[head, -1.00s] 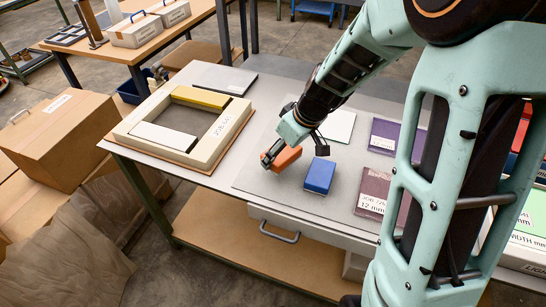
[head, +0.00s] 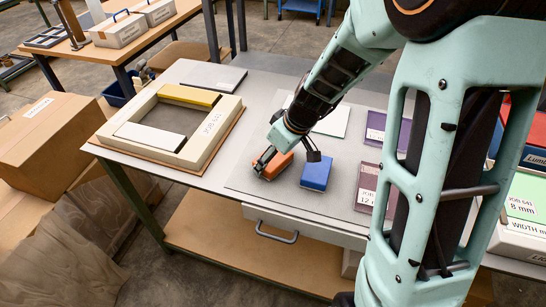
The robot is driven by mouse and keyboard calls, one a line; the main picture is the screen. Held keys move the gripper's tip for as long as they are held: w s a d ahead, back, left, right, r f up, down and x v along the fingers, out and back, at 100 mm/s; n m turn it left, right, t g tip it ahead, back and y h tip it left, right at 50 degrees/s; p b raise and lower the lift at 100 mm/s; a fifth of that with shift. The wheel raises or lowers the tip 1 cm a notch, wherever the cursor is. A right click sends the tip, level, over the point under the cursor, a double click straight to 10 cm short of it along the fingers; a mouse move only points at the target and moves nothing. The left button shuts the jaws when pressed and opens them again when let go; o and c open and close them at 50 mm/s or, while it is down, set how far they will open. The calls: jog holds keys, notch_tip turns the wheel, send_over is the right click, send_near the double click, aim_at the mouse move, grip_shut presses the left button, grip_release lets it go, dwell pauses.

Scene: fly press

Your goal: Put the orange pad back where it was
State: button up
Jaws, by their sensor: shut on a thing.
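The orange pad (head: 279,166) is on or just above the grey mat on the workbench, left of the blue block. My gripper (head: 265,163) is shut on the orange pad, its fingers at the pad's left and upper side. I cannot tell whether the pad touches the mat. The blue block (head: 316,173) stands close to the right of the pad, with a small gap. A cream frame (head: 205,145) with a yellow bar (head: 190,96) and a white bar (head: 150,137) along its inside lies to the left on the bench.
Purple labelled plates (head: 367,182) lie right of the blue block. A white plate (head: 333,121) lies behind my gripper, partly hidden by my arm. Bare mat (head: 250,186) shows in front of the pad.

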jog(key=o, duration=1.1)
jog(key=shift+d+r+p, duration=0.1)
jog(key=shift+r+p, duration=0.3)
jog(key=shift+r, duration=0.1)
jog(key=v, duration=1.1)
jog(key=shift+p, duration=0.4)
jog(key=shift+s, duration=0.1)
